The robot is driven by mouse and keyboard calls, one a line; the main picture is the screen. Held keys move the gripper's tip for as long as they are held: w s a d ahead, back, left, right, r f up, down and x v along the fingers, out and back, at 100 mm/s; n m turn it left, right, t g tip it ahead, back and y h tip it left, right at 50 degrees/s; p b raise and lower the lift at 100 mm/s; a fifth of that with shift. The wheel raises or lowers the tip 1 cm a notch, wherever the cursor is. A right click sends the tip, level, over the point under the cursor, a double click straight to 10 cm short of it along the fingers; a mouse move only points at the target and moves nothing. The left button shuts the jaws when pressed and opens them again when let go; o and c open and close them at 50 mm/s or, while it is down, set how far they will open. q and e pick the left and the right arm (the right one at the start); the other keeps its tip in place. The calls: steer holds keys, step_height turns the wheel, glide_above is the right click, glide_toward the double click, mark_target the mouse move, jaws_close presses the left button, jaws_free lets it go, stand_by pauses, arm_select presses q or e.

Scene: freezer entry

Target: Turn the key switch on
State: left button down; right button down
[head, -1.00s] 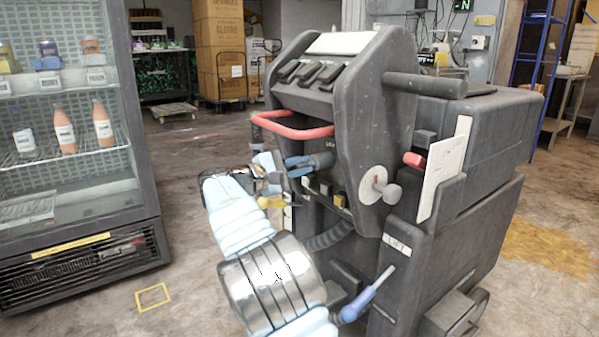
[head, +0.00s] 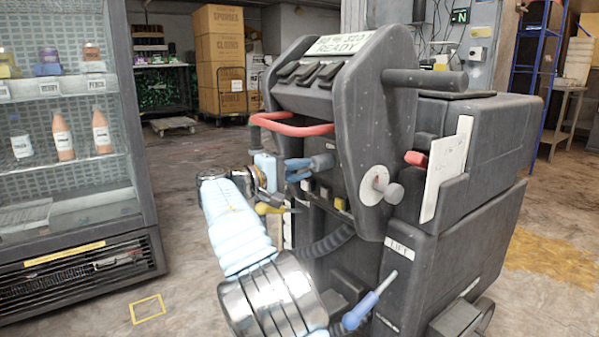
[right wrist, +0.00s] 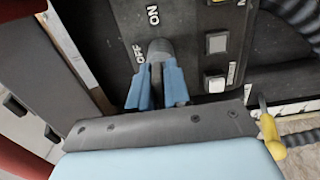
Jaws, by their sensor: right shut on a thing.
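The key switch (right wrist: 160,48) is a dark grey piece on the machine's black panel, beside the white words ON and OFF. Its visible end points toward ON. My right gripper (right wrist: 157,88) is shut on it, with a blue finger on each side. In the head view, the blue fingers of my right gripper (head: 298,170) meet the grey end of the key switch (head: 322,162) below the red handle. The display (head: 341,43) on top of the machine shows text that includes READY. The fingers hide part of the key. My left gripper is out of view.
The dark grey machine (head: 470,190) has a red bar handle (head: 292,127) just above my gripper. Two square buttons (right wrist: 216,64) sit right of the key. A blue-handled tool (head: 361,311) juts out low on the machine.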

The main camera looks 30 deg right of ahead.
steer(key=shift+f, duration=0.15)
steer(key=c, duration=1.2)
jaws_free()
steer(key=s+a+p, duration=0.1)
steer(key=a, duration=1.3)
steer(key=shift+p, duration=0.4)
